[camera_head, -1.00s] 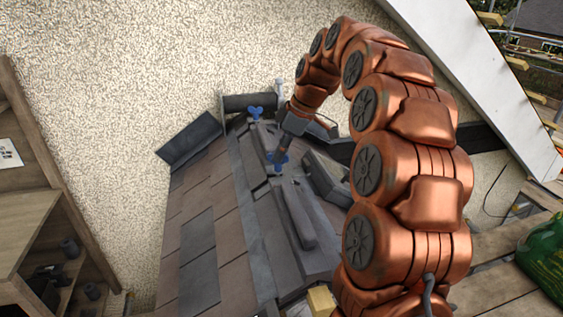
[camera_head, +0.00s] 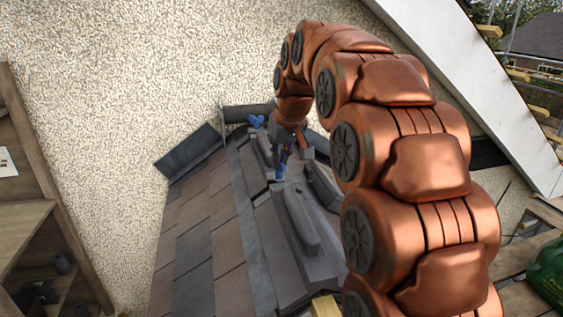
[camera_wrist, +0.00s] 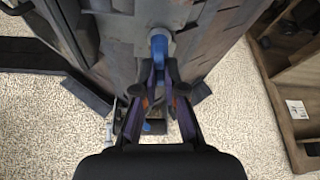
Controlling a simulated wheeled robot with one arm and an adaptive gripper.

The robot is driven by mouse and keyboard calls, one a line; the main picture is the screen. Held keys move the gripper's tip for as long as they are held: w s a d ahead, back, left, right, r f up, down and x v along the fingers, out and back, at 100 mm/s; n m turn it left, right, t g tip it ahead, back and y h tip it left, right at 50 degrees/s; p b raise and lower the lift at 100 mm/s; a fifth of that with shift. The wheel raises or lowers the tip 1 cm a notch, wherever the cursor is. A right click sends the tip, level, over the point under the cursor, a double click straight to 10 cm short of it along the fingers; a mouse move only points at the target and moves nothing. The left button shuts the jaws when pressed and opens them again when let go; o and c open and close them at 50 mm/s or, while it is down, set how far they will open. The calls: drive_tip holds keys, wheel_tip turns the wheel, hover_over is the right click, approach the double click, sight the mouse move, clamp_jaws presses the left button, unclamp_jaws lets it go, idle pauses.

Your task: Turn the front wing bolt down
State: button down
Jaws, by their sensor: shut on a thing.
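The front wing bolt (camera_head: 280,174) is blue and stands on the grey ridge of the small roof, mostly hidden by my gripper in the head view. It also shows in the wrist view (camera_wrist: 159,48) as a blue piece at the fingertips. My gripper (camera_head: 282,160) comes down on it from above and is shut on it; the fingertips also show in the wrist view (camera_wrist: 166,72). The rear wing bolt (camera_head: 256,122), also blue, stands farther back on the ridge, clear of my gripper.
Grey ridge pieces (camera_head: 296,222) run along the top of the tiled slope (camera_head: 208,240). A speckled wall (camera_head: 120,90) rises behind. Open space lies above the left slope.

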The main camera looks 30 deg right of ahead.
drive_tip(key=m, duration=0.2)
drive_tip(key=m+h, duration=0.1)
drive_tip(key=m, duration=0.1)
drive_tip(key=m+h, duration=0.1)
drive_tip(key=m, duration=0.1)
drive_tip(key=shift+w+a+r+m+b, duration=0.15)
drive_tip(key=shift+r+m+b, duration=0.1)
drive_tip(key=shift+m+b, duration=0.1)
drive_tip(key=shift+g+h, duration=0.3)
drive_tip(key=c, duration=1.3)
unclamp_jaws()
drive_tip(key=shift+f, duration=0.1)
drive_tip(key=shift+o, duration=0.2)
drive_tip(key=v, duration=1.2)
